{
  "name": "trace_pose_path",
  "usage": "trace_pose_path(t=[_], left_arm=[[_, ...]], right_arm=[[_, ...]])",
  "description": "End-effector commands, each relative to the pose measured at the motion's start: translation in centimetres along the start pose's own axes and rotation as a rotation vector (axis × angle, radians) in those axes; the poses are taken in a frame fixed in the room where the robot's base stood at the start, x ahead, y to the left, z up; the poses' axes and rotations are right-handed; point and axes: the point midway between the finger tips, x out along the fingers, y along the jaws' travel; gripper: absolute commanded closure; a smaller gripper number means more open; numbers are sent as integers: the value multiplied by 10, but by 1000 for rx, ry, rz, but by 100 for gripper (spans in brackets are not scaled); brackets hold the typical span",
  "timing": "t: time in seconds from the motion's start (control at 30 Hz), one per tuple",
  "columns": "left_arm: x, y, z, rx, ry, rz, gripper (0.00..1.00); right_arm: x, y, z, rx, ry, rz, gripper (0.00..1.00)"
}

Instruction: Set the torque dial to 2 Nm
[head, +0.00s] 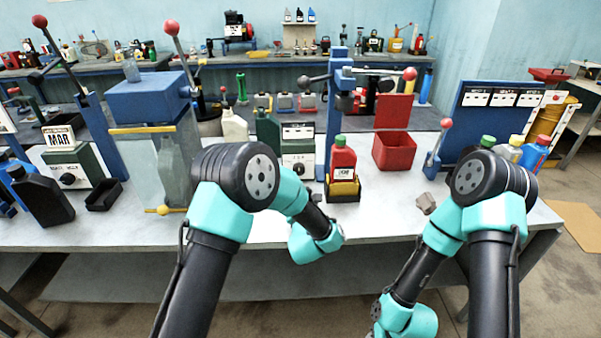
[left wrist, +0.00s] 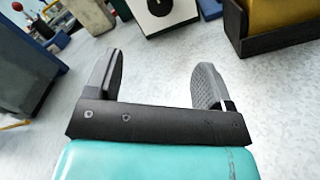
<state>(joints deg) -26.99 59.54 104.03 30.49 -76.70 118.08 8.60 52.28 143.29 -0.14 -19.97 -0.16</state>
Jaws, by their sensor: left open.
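A green box with a white front panel and a round black dial (head: 299,168) stands on the bench near the middle, left of the blue press post. In the left wrist view the lower part of a dark dial (left wrist: 158,5) on a white panel shows at the top edge, beyond the fingers. Its setting cannot be read. My left gripper (left wrist: 158,78) is open and empty, apart from the dial and pointing towards that panel.
A red bottle (head: 343,158) with a green cap stands in a black and yellow holder (head: 344,190) right of the box. A second dial box (head: 75,168) with a MAR sign is at left. A red bin (head: 394,152) stands behind.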

Motion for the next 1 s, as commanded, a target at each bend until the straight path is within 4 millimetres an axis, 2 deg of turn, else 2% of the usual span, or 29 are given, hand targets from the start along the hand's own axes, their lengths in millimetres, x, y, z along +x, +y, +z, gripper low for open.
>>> trace_pose_path(t=[0.27,1.0], left_arm=[[18,0,0,-1,1,2,24],[130,0,0,1,0,3,24]], right_arm=[[0,0,0,0,0,0,57],[0,0,0,0,0,0,57]])
